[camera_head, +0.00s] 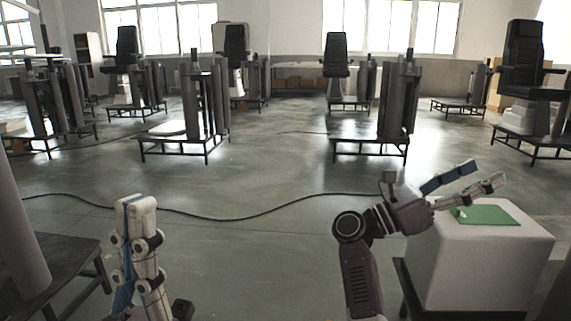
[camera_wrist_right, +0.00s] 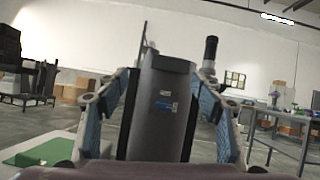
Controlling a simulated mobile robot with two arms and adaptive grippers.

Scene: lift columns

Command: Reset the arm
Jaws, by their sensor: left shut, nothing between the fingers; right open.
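My left gripper (camera_head: 137,203) stands upright at the lower left of the head view. Its fingers are together with nothing between them. My right arm comes up from the bottom, right of the middle, and its gripper (camera_head: 485,173) points right, above the white block (camera_head: 478,262) with the green mat (camera_head: 492,214). In the right wrist view the same gripper (camera_wrist_right: 168,78) has its two blue-padded fingers spread apart. A dark grey column (camera_wrist_right: 160,112) shows between them, and I cannot tell how far beyond the fingertips it stands.
A dark table (camera_head: 62,262) is at the lower left. A black cable (camera_head: 250,217) crosses the open grey floor. Several lift columns on low stands (camera_head: 185,135) and black seats (camera_head: 335,50) stand further back. The green mat also shows in the right wrist view (camera_wrist_right: 42,152).

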